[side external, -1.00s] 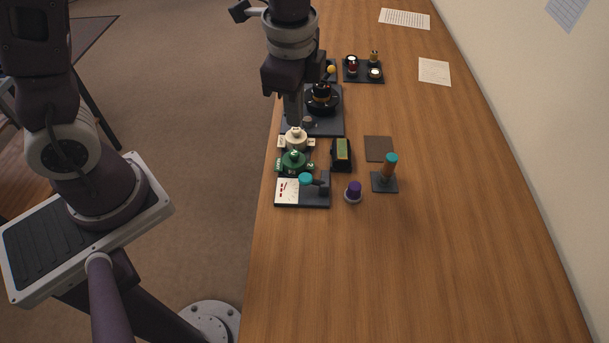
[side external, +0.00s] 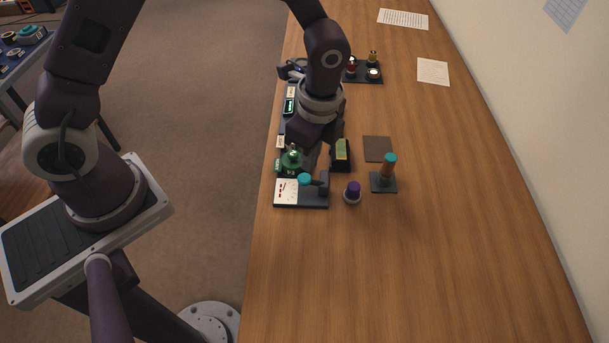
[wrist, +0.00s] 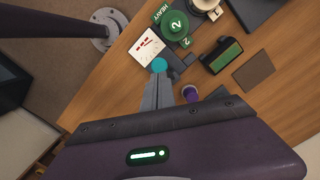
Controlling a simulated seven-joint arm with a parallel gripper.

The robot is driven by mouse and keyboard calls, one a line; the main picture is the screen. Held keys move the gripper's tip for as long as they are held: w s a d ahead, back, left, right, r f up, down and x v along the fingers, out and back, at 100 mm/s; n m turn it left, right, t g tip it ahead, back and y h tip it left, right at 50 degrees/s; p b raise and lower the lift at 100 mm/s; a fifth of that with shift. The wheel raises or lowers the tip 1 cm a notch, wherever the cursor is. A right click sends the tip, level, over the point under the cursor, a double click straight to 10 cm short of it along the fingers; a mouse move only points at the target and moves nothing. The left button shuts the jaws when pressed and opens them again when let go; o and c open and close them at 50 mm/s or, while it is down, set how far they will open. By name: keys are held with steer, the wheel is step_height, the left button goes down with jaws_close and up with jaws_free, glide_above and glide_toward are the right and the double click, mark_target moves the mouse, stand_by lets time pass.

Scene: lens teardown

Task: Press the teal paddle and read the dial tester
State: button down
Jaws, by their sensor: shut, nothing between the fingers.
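The dial tester (side external: 309,200) is a dark base with a white dial face (side external: 286,191) near the table's left edge. The face carries red marks; its reading is too small to make out. The teal paddle (side external: 304,179) is a round disc beside the face, and also shows in the wrist view (wrist: 159,65). My gripper (side external: 313,167) is shut and empty, pointing down just behind the paddle. In the wrist view my fingertips (wrist: 159,78) appear just below the paddle. I cannot tell whether they touch it.
A green numbered piece (side external: 291,161) stands close behind the tester. A black device with a yellow-green screen (side external: 342,150) is to its right. A purple-topped knob (side external: 353,190) and a teal-topped post (side external: 388,172) stand right of the tester. The front table is clear.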

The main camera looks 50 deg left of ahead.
mark_target(307, 179)
steer(key=shift+a+f, duration=0.15)
steer(key=shift+f, duration=1.5)
step_height(307, 179, down, 2)
steer(key=shift+s+f, duration=0.1)
steer(key=shift+f, duration=0.1)
steer(key=shift+w+d+r, duration=0.2)
steer(key=shift+d+r, duration=0.1)
steer(key=shift+d, duration=0.45)
steer(key=shift+w+d+r, duration=0.2)
steer(key=shift+d+r, duration=0.1)
steer(key=shift+d, duration=0.45)
step_height(307, 179, up, 7)
steer(key=shift+d, duration=0.3)
